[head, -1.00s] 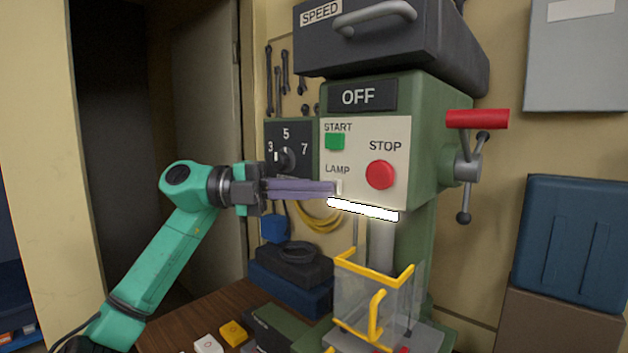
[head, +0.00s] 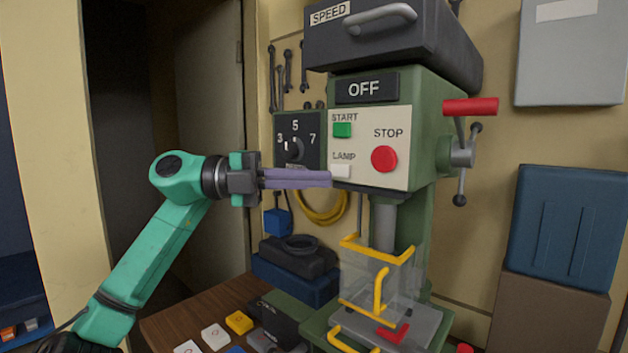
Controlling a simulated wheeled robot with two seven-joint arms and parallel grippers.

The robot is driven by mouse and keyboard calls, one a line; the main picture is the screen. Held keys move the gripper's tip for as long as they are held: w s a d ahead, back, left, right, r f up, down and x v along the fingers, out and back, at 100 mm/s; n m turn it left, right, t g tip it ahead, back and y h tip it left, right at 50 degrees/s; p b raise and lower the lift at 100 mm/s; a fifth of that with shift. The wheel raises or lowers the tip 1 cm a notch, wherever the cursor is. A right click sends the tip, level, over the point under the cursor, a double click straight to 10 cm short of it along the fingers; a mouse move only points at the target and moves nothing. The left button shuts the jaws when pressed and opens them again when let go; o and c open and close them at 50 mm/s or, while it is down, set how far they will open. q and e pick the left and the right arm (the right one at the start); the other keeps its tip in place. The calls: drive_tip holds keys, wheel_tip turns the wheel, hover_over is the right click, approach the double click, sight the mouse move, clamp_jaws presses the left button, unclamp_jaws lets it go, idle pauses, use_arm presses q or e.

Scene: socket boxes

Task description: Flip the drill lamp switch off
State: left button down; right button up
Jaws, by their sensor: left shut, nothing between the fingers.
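The green drill press has a pale front panel (head: 365,145) with a green START button (head: 342,130), a red STOP button (head: 384,158) and a white LAMP switch (head: 341,171). A display above reads OFF (head: 366,88). No lit lamp strip shows under the drill head. My left gripper (head: 328,179) reaches in from the left with its purple fingers shut and empty. Its tips are at the lower left edge of the LAMP switch; I cannot tell whether they touch it. My right gripper is not in view.
A speed dial (head: 294,149) is just behind my left fingers. A clear guard with yellow edges (head: 376,278) stands below the drill head. A red-handled lever (head: 470,107) sticks out at right. Blue and black cases (head: 298,258) and small coloured blocks (head: 239,322) lie on the bench.

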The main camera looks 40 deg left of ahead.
use_arm(q)
drive_tip(key=s+a+b, duration=0.4)
drive_tip(key=s+a, duration=0.1)
drive_tip(key=s, duration=0.2)
drive_tip(key=shift+s+a, duration=0.2)
drive_tip(key=shift+s, duration=0.1)
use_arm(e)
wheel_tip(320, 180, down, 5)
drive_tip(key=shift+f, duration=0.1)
use_arm(q)
drive_tip(key=shift+s, duration=0.1)
